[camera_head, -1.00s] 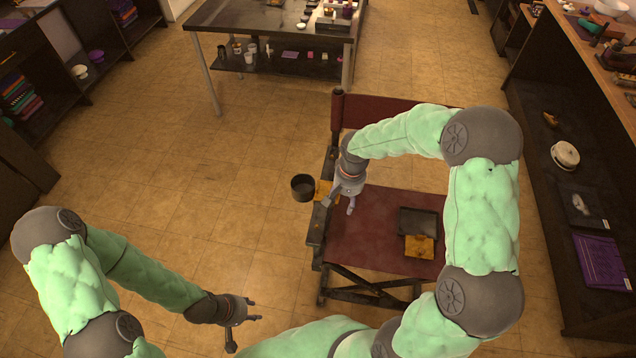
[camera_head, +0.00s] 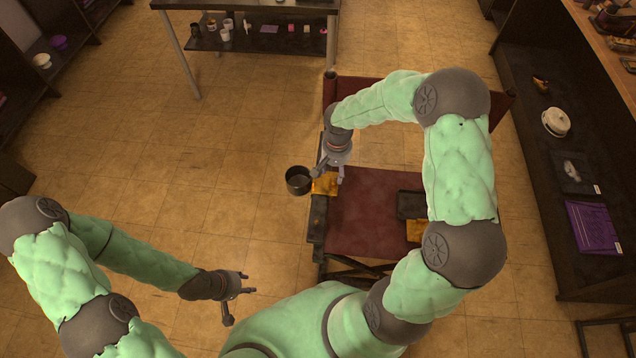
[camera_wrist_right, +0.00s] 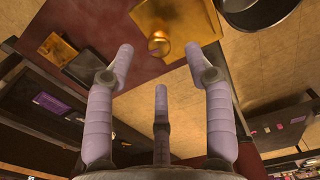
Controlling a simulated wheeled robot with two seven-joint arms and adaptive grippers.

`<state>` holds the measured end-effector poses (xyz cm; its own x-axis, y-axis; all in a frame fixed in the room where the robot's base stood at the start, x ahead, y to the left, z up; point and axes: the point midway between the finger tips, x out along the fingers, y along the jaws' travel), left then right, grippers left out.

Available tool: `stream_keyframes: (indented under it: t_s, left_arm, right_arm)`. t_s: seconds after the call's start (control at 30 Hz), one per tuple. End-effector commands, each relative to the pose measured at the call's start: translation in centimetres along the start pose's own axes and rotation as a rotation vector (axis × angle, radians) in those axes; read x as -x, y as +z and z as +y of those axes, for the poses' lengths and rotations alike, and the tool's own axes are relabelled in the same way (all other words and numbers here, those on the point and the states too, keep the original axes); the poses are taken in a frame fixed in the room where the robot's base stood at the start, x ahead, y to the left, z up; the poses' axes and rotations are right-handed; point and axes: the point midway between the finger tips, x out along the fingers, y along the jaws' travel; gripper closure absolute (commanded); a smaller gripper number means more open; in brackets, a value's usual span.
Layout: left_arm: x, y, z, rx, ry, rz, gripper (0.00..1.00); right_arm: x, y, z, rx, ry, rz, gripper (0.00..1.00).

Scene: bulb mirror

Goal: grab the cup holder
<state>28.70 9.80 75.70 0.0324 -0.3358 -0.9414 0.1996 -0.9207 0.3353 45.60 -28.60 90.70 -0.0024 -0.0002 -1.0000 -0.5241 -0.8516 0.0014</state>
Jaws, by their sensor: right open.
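The cup holder (camera_head: 298,181) is a dark round open cup at the left side of a director's chair. A gold-yellow piece (camera_head: 325,184) lies beside it at the chair arm. In the right wrist view, the dark cup (camera_wrist_right: 262,12) is cut off at the top right, and a gold plate with a round knob (camera_wrist_right: 180,22) is at the top middle. My right gripper (camera_head: 328,174) is above the chair arm, just right of the cup. Its fingers (camera_wrist_right: 158,62) are spread and empty, apart from the cup. My left gripper (camera_head: 240,298) is open and empty over the floor.
The chair's dark red seat (camera_head: 370,215) holds a dark flat item (camera_head: 411,204) and another yellow piece (camera_head: 416,230). A long dark shelf unit (camera_head: 560,210) runs along the right. A table (camera_head: 250,6) stands at the back. The floor left of the chair is clear.

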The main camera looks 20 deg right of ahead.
Motion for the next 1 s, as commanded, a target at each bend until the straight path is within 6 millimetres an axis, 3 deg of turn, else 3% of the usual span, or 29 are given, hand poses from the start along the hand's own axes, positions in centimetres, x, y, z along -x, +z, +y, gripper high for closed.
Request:
stream_keyframes:
  t_s: [0.4,0.67,0.87,1.0]
  left_arm:
    - [-1.0,-0.1,-0.3,0.0,0.0,0.0,0.6]
    - [-1.0,-0.1,-0.3,0.0,0.0,0.0,0.6]
    - [-1.0,-0.1,-0.3,0.0,0.0,0.001,0.6]
    - [-1.0,-0.1,-0.3,0.0,0.0,0.001,0.6]
  right_arm:
    - [-4.7,0.3,-0.1,-0.001,0.0,-0.001,0.47]
    - [-5.1,0.2,-0.1,-0.001,-0.001,0.001,0.47]
    - [-5.1,0.2,-0.1,-0.001,-0.001,0.001,0.97]
    - [-5.0,0.1,-0.1,-0.001,-0.002,0.004,1.0]
